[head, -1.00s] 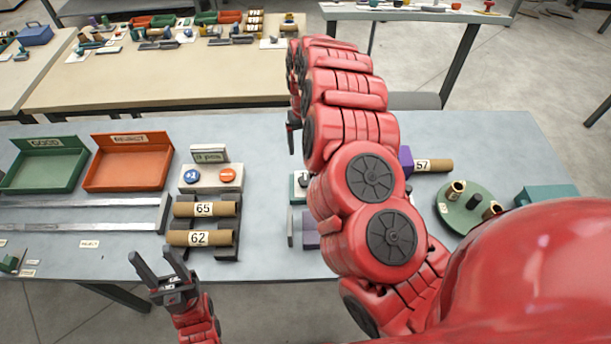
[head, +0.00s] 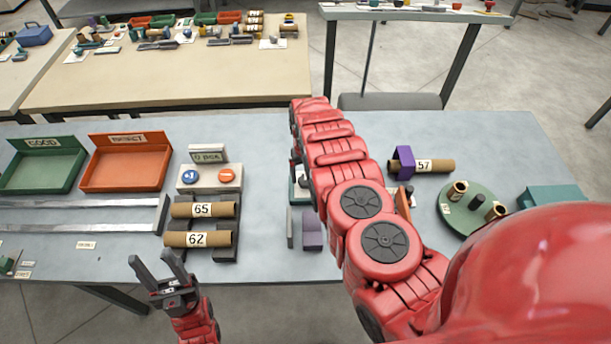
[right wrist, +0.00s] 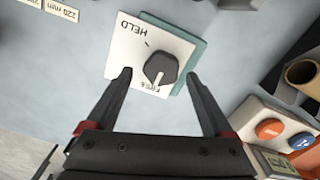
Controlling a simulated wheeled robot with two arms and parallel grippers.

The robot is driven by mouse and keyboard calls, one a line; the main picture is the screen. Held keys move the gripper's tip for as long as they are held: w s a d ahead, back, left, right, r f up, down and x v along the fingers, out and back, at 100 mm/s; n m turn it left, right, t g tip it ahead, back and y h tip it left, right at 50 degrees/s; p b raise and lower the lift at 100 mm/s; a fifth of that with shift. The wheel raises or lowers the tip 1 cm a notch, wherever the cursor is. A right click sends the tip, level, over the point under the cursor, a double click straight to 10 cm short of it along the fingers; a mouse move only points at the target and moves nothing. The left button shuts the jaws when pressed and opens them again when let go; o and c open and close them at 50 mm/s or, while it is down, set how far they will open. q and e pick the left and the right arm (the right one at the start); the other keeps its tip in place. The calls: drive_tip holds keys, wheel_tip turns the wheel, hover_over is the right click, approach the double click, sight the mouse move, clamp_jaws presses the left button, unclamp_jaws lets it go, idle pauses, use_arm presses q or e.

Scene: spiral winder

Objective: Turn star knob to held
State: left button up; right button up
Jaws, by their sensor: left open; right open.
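The dark star knob (right wrist: 160,69) sits on a white plate (right wrist: 125,62) over a teal base in the right wrist view. The plate reads HELD at the top, upside down, and FREE at the bottom. The knob's white mark points toward FREE. My right gripper (right wrist: 160,77) is open, its fingertips on either side of the knob with gaps; I cannot tell its height above the plate. In the head view my arm hides most of the plate (head: 299,190) and the knob. My left gripper (head: 158,267) is open and empty at the table's front edge.
A counter box (head: 210,176) with two buttons and tubes 65 (head: 184,210) and 62 (head: 180,239) stand left of the right arm. A purple block holding tube 57 (head: 440,166) and a green turntable (head: 462,222) are at right. Green and orange trays (head: 127,180) lie far left.

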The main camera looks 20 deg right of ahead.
drive_tip(key=shift+f, duration=1)
drive_tip(key=shift+a, duration=0.1)
drive_tip(key=shift+s, duration=0.1)
clamp_jaws()
